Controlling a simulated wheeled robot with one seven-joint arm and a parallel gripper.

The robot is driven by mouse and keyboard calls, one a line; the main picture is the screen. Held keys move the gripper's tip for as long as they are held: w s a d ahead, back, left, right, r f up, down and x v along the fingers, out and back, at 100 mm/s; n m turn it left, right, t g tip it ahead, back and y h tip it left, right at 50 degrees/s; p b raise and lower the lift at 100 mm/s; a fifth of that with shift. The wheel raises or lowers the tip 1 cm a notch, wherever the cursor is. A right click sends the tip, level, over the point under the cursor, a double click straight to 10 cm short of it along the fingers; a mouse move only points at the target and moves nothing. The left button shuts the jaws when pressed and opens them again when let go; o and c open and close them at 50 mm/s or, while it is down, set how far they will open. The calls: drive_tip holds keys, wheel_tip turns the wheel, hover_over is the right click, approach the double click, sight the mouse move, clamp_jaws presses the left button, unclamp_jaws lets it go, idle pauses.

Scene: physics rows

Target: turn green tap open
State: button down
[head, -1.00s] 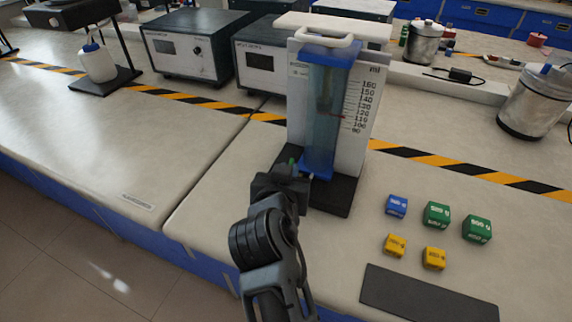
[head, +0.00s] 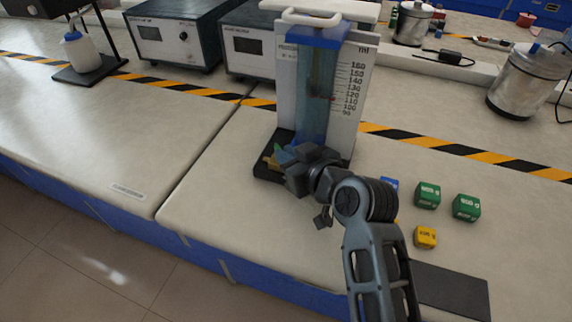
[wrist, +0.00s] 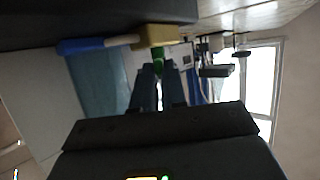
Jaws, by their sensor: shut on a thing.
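The green tap (wrist: 158,52) shows in the wrist view at the tips of my gripper (wrist: 158,72), below a yellow tap body (wrist: 155,36). My two fingers are shut on it. In the head view a bit of the green tap (head: 277,148) shows at the left of my gripper (head: 286,156), by the foot of the column. The clear column (head: 316,85) holds blue liquid and stands upright before a white scale board (head: 350,75) with a red mark. My gripper and wrist hide most of the tap and part of the black base (head: 262,168).
Green blocks (head: 428,195), a yellow block (head: 425,237) and a partly hidden blue block (head: 389,184) lie right of my arm, near a dark mat (head: 455,290). Grey instrument boxes (head: 172,32) stand behind. The bench (head: 200,195) left of the column is clear.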

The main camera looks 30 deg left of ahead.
drive_tip(key=n+g+b, duration=0.1)
drive_tip(key=b, duration=0.1)
drive_tip(key=w+n+g+y+b, duration=0.1)
drive_tip(key=g+b, duration=0.1)
drive_tip(key=shift+d+f+n+b, duration=0.1)
drive_tip(key=shift+f+n+b, duration=0.2)
drive_tip(key=shift+f+b, duration=0.1)
drive_tip(key=n+g+b, duration=0.2)
drive_tip(key=b, duration=0.1)
drive_tip(key=n+g+b, duration=0.1)
drive_tip(key=b, duration=0.1)
drive_tip(key=shift+w+r+g, duration=0.2)
drive_tip(key=shift+r+g, duration=0.1)
drive_tip(key=shift+g, duration=0.1)
drive_tip(key=shift+n, duration=0.3)
drive_tip(key=c, duration=1.2)
unclamp_jaws()
drive_tip(key=shift+v, duration=3.8)
drive_tip(key=shift+w, duration=0.1)
